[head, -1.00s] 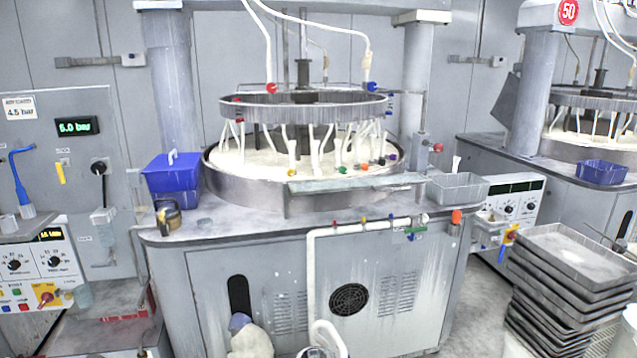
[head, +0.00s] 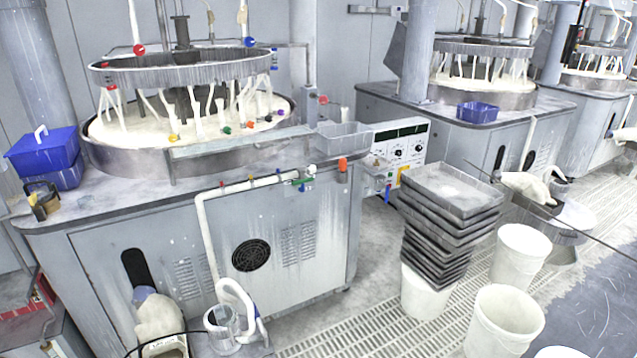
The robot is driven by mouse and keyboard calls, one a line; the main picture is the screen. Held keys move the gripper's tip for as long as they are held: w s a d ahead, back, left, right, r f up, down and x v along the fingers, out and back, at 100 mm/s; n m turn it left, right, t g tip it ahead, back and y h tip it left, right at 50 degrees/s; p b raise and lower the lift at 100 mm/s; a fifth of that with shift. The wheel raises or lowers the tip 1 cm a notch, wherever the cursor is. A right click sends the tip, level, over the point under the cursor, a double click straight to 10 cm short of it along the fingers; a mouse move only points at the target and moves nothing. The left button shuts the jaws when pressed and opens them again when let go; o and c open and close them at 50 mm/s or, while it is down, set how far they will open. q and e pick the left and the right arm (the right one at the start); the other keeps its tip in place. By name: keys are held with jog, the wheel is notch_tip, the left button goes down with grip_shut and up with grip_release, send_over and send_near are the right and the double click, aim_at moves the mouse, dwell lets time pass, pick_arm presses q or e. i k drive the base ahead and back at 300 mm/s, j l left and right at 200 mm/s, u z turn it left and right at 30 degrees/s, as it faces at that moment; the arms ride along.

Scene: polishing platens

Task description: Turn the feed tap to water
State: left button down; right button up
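The near polishing machine (head: 90,235) has a white feed pipe (head: 203,225) along its front. Above, a red round fitting (head: 139,49) and a blue round fitting (head: 249,42) sit on the hoses at the metal ring (head: 180,75). I cannot tell which of these is the feed tap, or its setting.
Stacked dark trays (head: 448,222) stand on a white bucket (head: 424,296) right of the machine. More white buckets (head: 520,252) (head: 502,318) stand on the grated floor (head: 375,325). A blue box (head: 42,152) and an empty grey tray (head: 342,136) are on the machine top.

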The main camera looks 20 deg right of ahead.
aim_at(308, 179)
jog(key=i+l, duration=0.2)
jog(key=l, duration=0.15)
jog(key=i+l+u, duration=0.1)
jog(key=i+l, duration=0.25)
jog(key=l, duration=0.3)
jog(key=i+l+u, duration=0.15)
jog(key=l, duration=0.2)
jog(key=i+l, duration=0.2)
jog(key=l, duration=0.2)
jog(key=i+l+u, duration=0.1)
jog(key=l, duration=0.25)
jog(key=i+l+z, duration=0.1)
jog(key=i, duration=0.6)
jog(key=k+z, duration=0.15)
jog(key=z, duration=0.25)
